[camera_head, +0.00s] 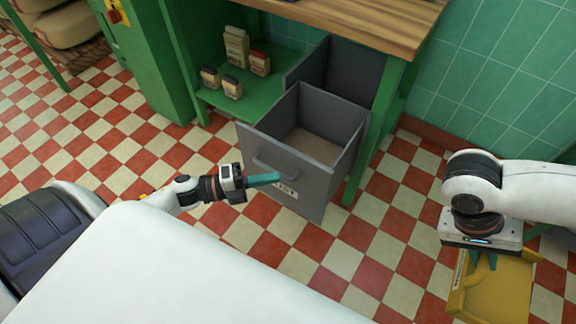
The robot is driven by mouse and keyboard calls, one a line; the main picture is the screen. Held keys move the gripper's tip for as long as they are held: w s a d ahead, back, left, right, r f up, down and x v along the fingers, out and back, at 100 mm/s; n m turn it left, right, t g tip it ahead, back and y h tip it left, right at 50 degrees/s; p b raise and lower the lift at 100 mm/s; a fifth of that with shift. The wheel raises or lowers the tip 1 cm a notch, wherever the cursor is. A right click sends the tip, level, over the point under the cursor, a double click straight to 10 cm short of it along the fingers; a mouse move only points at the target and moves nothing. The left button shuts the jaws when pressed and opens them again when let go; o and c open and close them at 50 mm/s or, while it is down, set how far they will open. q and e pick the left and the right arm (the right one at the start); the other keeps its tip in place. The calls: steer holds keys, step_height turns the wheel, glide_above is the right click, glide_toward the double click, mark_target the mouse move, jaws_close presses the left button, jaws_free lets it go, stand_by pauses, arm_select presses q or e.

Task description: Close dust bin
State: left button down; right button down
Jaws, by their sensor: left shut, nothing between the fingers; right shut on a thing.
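The dust bin (302,172) is a grey open-topped drawer with a bar handle and a partly hidden white label on its front. It stands pulled out from under the wooden counter, and its inside shows a pale brown bottom. My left gripper (276,177) is shut and empty, its teal fingers in front of the bin's front face near the handle. I cannot tell whether they touch it. My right gripper (482,262) points down at the lower right, shut on a yellow dustpan (503,294), away from the bin.
A second grey bin compartment (345,72) is behind the pulled-out one. The green counter leg (372,130) stands close to the bin's right side. Small labelled packages (236,48) sit on the green shelf (250,95). Checkered floor (300,255) lies open in front.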

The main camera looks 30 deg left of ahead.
mark_target(304, 162)
arm_select(q)
steer(key=w, duration=0.1)
steer(key=w+d, duration=0.1)
steer(key=w, duration=0.1)
steer(key=w+d+b, duration=0.1)
steer(key=w, duration=0.1)
steer(key=shift+d, duration=0.15)
arm_select(e)
steer(key=shift+f, duration=0.65)
arm_select(q)
steer(key=shift+w, duration=0.4)
steer(key=shift+w, duration=0.1)
